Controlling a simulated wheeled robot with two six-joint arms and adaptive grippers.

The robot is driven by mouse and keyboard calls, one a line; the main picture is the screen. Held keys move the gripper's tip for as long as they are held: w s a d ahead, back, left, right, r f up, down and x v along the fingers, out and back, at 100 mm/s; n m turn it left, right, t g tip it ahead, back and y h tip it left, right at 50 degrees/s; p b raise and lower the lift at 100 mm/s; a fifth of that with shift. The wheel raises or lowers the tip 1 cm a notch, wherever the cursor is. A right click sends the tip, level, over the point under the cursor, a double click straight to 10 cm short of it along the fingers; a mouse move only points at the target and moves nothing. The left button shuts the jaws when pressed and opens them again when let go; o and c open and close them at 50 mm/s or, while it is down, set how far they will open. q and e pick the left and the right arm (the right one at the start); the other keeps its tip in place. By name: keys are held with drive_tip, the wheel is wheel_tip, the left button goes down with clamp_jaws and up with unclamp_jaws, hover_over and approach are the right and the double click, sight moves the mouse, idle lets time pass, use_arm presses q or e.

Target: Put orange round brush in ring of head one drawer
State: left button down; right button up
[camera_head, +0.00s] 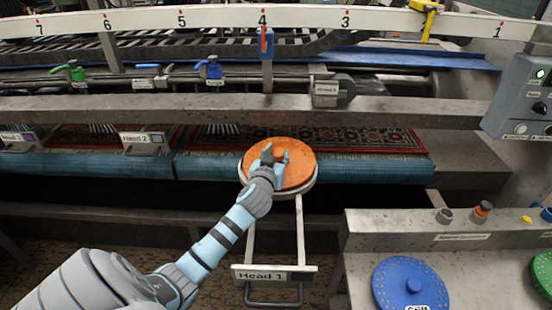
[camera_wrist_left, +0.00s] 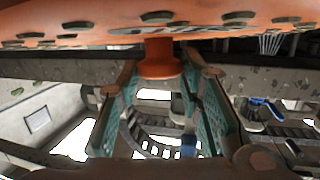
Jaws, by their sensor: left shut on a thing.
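The orange round brush (camera_head: 298,162) is a flat disc with a knob in its middle. It lies flat over the pale ring (camera_head: 309,189) of the Head 1 drawer, and only the ring's near rim shows below it. I cannot tell whether the brush rests in the ring or hovers just above it. The drawer is pulled out, with its label plate (camera_head: 274,274) and handle towards me. My left gripper (camera_head: 268,157) is shut on the brush's knob. In the left wrist view the orange knob (camera_wrist_left: 160,62) sits between the teal finger pads. My right gripper is out of view.
The patterned rug (camera_head: 350,139) and blue roller (camera_head: 385,168) lie behind the drawer. A metal beam (camera_head: 200,108) crosses above.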

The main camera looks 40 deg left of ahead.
use_arm(q)
drive_tip(key=shift+s+f, duration=0.15)
drive_tip(key=shift+f, duration=0.3)
drive_tip(key=c, duration=1.3)
unclamp_jaws()
drive_tip(key=shift+f, duration=0.15)
drive_tip(key=shift+o, duration=0.9)
drive_tip(key=shift+w+f, duration=0.1)
drive_tip(key=shift+w, duration=0.35)
drive_tip(key=shift+a, duration=0.1)
drive_tip(key=shift+s, duration=0.1)
drive_tip(key=shift+s, duration=0.1)
